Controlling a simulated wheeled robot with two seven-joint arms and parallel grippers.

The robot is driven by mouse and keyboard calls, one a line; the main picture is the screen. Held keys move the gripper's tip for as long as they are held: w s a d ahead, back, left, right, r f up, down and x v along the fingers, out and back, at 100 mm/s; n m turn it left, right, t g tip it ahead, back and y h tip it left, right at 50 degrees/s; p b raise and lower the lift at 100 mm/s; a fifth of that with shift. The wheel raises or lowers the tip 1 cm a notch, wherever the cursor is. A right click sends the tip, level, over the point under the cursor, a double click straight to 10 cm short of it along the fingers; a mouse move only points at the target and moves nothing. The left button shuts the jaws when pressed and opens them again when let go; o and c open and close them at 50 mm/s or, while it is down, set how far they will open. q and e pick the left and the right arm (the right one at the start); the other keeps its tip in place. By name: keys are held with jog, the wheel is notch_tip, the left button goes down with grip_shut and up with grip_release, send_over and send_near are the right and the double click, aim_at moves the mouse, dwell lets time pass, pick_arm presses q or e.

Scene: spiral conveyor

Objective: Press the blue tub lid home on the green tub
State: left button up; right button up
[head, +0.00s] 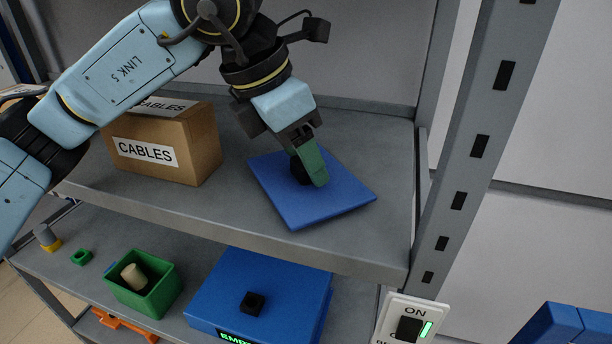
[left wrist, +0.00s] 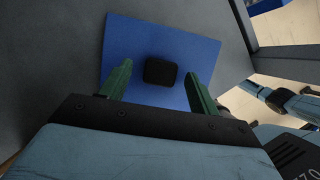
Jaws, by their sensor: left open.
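The blue lid (head: 337,195), a flat square plate with a black knob (left wrist: 160,72), lies on the upper shelf. It fills the middle of the left wrist view (left wrist: 205,50). My left gripper (head: 312,178) is open over it, with its green fingers on either side of the knob in the left wrist view. The green tub (head: 160,300) stands open on the lower shelf at left, with a beige cylinder (head: 133,277) inside. My right gripper is not in view.
A cardboard CABLES box (head: 200,150) stands left of the lid on the upper shelf (head: 240,215). Below, a blue box (head: 215,300) with a black knob and a lit sign stands right of the tub. A grey upright (head: 480,130) and an ON switch (head: 410,325) are at right.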

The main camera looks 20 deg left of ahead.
pick_arm(q)
jog(key=shift+d+f, duration=0.15)
jog(key=shift+f, duration=0.2)
jog(key=shift+c, duration=0.3)
jog(key=shift+w, duration=0.1)
jog(key=c, duration=1)
jog(key=shift+c, duration=0.2)
jog(key=shift+r, duration=0.1)
jog(key=shift+r, duration=0.55)
notch_tip(320, 180, up, 2)
jog(key=shift+r, duration=0.2)
jog(key=s+b, duration=0.2)
jog(key=s, duration=1.6)
jog(key=shift+a+f+b, duration=0.15)
jog(key=shift+a+b, duration=0.2)
